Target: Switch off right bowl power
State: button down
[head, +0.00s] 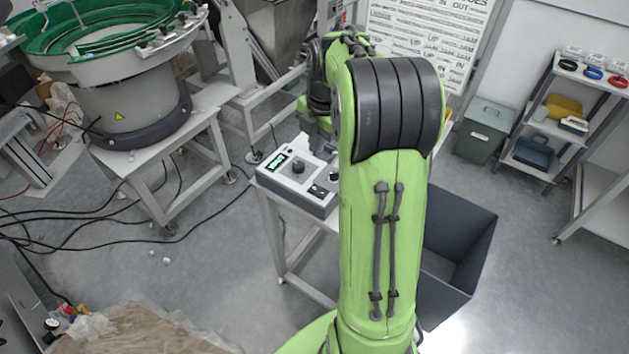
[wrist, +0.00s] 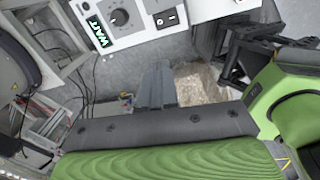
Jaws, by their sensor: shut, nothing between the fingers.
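A light grey control box (head: 297,183) sits on a small stand in the head view. It has a green-lit display (head: 276,163), a round dial (head: 298,167) and black switches (head: 322,190). In the wrist view the box lies along the top edge, with its display (wrist: 97,33), dial (wrist: 119,17) and a black rocker switch (wrist: 168,20). The switch's position is too small to tell. A bowl feeder (head: 125,75) with a green bowl stands at the left of the head view.
A dark open bin (head: 456,245) stands to the right of the stand. A lidded grey-green bin (head: 484,130) and a shelf (head: 545,150) are farther right. Black cables (head: 120,240) lie on the floor at left.

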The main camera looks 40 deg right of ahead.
aim_at(315, 188)
jog(key=shift+w+d+f+n, duration=0.25)
jog(key=shift+d+f+n, duration=0.55)
jog(key=shift+d+f, duration=0.2)
jog(key=f+b, duration=0.1)
jog(key=f, duration=0.3)
jog(key=w+f+b, duration=0.1)
jog(key=f, duration=0.4)
jog(key=f+b, duration=0.1)
jog(key=f, duration=0.3)
jog(key=shift+w+a+f, duration=0.25)
jog(key=shift+w+f, duration=0.05)
jog(key=shift+f, duration=0.1)
jog(key=shift+f+b, duration=0.3)
jog(key=shift+b, duration=0.05)
jog(key=shift+a, duration=0.1)
